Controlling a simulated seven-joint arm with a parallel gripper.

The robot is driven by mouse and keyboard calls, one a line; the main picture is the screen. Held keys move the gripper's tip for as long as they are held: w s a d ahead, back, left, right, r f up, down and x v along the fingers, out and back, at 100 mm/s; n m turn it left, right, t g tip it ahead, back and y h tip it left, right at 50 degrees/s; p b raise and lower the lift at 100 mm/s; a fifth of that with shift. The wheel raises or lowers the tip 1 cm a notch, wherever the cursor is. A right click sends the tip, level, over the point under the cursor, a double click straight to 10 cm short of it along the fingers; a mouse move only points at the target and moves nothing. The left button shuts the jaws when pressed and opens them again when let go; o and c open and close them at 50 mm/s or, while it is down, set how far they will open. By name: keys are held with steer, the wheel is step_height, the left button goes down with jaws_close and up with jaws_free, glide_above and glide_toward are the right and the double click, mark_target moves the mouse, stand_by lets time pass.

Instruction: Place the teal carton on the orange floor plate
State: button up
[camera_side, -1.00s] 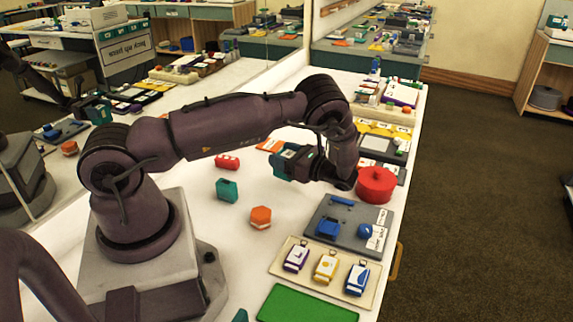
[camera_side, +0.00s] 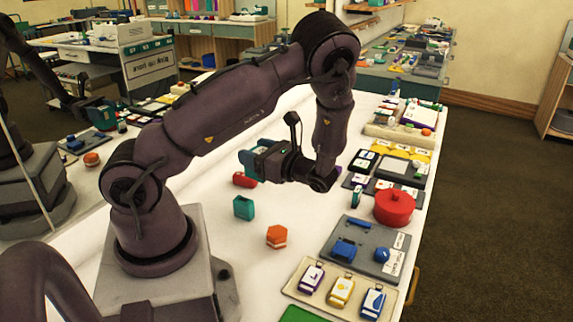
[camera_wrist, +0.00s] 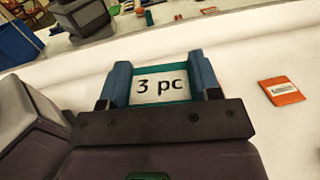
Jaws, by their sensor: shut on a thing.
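My gripper (camera_wrist: 161,80) has blue fingers, shut on the teal carton (camera_wrist: 165,97). The carton shows a white face lettered "3 pc" with teal edges between the fingers. In the side view my gripper (camera_side: 262,159) is held above the white table, pointing left, and the carton is hard to make out there. The orange floor plate (camera_wrist: 281,91) lies flat on the white table to the right of my gripper in the wrist view, with a small pale label. The carton is apart from it. In the side view I cannot make out the plate, probably behind my arm.
A teal block (camera_side: 243,207), a red piece (camera_side: 244,180) and an orange hexagonal piece (camera_side: 277,236) stand on the table. A red round pot (camera_side: 394,208), a grey tray (camera_side: 365,246) and a beige tray (camera_side: 325,300) fill the right side. White table between is bare.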

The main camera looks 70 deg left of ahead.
steer(key=w+a+r+m+t+y, duration=0.1)
steer(key=a+m+t+y, duration=0.2)
steer(key=a, duration=0.6)
steer(key=w+a+f+m+t, duration=0.1)
steer(key=w+a+f+t, duration=0.1)
steer(key=w+a+f, duration=0.1)
steer(key=w+a+f+m+t, duration=0.2)
steer(key=w+a+f+t, duration=0.1)
steer(key=w+a, duration=0.3)
steer(key=w+a+f+m+t, duration=0.1)
steer(key=w+a+f+t, duration=0.2)
steer(key=a, duration=0.3)
steer(key=shift+w+f+m+y, duration=0.3)
steer(key=shift+w+f+y, duration=0.1)
steer(key=shift+w+f, duration=0.35)
steer(key=shift+a+f, duration=0.1)
steer(key=shift+f, duration=1.7)
steer(key=shift+f, duration=0.1)
steer(key=o, duration=1)
